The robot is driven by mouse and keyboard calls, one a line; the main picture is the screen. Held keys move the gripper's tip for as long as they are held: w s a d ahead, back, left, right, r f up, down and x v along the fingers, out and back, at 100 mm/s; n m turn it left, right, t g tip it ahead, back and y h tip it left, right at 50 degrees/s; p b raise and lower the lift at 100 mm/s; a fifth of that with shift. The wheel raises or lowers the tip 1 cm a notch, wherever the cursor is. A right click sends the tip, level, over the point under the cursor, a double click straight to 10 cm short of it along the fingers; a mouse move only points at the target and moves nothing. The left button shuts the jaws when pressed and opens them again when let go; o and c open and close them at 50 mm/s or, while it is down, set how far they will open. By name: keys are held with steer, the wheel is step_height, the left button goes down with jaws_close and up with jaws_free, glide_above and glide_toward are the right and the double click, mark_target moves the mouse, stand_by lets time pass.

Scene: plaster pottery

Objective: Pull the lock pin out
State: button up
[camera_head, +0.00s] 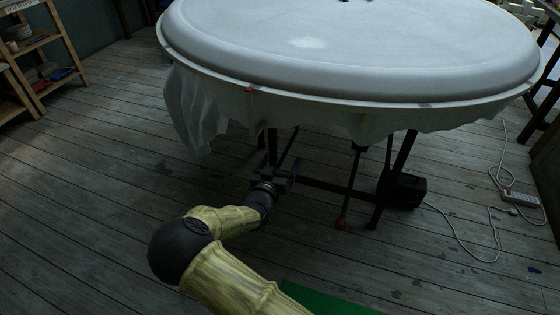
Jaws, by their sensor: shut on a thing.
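My gripper (284,174) is under the front rim of the big round plaster table (350,88), beside its dark metal frame (335,187). It is shut on a small part at the frame, which I take to be the lock pin. The pin is hidden by the dark jaws, and I cannot tell whether it is still seated in its hole.
Pale cloth (195,110) hangs from the rim at the left. A power strip (519,197) with white cables lies at the right. Wooden floor at the left is clear.

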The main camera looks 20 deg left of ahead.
steer(key=shift+s+f+b, duration=0.1)
steer(key=shift+f+b, duration=0.25)
steer(key=shift+f, duration=1.1)
steer(key=o, duration=1.3)
steer(key=shift+f, duration=0.15)
steer(key=s+p, duration=0.1)
steer(key=s, duration=0.4)
steer(key=s+a+p, duration=0.1)
steer(key=s, duration=0.5)
steer(key=s+p, duration=0.1)
steer(key=s, duration=0.5)
steer(key=shift+s+a, duration=0.15)
steer(key=shift+a, duration=0.05)
